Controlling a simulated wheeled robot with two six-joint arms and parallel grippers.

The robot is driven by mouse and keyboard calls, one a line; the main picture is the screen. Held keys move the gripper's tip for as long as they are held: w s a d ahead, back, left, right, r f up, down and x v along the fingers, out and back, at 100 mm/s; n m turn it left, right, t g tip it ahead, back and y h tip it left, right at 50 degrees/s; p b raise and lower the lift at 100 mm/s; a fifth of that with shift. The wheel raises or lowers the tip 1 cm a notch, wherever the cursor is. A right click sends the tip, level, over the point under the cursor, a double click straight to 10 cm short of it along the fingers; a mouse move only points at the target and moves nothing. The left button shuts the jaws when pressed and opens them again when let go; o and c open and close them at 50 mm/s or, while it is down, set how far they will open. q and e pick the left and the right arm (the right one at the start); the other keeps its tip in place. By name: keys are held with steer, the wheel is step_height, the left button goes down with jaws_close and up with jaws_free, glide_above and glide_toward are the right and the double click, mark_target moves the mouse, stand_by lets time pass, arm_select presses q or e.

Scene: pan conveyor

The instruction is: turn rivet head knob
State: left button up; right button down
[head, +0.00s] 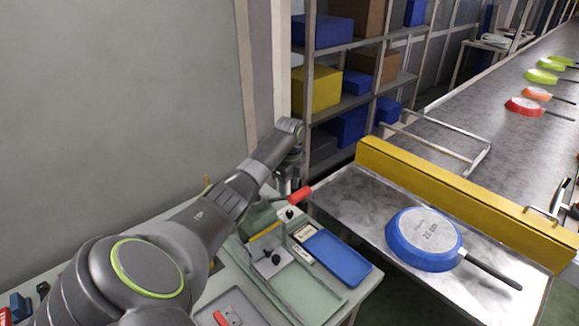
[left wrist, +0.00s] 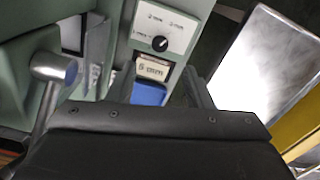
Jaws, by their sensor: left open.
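The rivet head knob is a small round black dial with a white pointer mark (left wrist: 160,43). It sits on a white panel with millimetre labels on a green machine (left wrist: 120,20) in the left wrist view. In the head view a small black knob (head: 290,213) shows on that machine, just below a red handle (head: 300,195). My left gripper (left wrist: 160,88) is open and empty, its dark fingers apart below the knob in the wrist picture, not touching it. In the head view my left arm hides much of the machine and the fingers are not clear. My right gripper is not visible.
A "5 mm" label (left wrist: 152,70) and a blue tray (head: 335,257) lie near the knob. A grey lever (left wrist: 52,72) stands at the left in the wrist view. A blue pan (head: 425,238) lies on a metal table by a yellow rail (head: 450,190). Shelves stand behind.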

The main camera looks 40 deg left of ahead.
arm_select(q)
step_height(320, 180, up, 8)
steer(key=b, duration=0.1)
stand_by(0.6)
